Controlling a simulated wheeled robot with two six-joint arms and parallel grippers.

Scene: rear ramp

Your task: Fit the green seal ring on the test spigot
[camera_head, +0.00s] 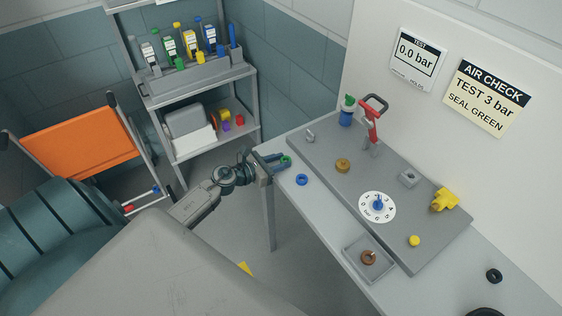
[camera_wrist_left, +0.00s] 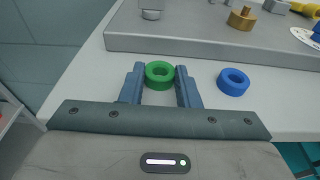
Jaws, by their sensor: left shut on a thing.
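My left gripper (camera_head: 281,163) is at the left end of the bench. It is shut on the green seal ring (camera_wrist_left: 158,83), which sits between the two blue fingertips in the left wrist view. The ring lies flat and close to the bench top; I cannot tell if it touches it. The test spigot is not clearly marked out. A round brass fitting (camera_head: 343,166) on the raised grey plate may be it, and it also shows in the left wrist view (camera_wrist_left: 241,20). My right gripper is not in view.
A blue ring (camera_head: 302,180) lies right of the gripper. The grey plate (camera_head: 400,237) holds a red-handled pump (camera_head: 371,122), a white dial (camera_head: 376,207) and yellow fittings. A small tray (camera_head: 350,251) holds a brown ring. A black ring (camera_head: 494,275) lies at the right.

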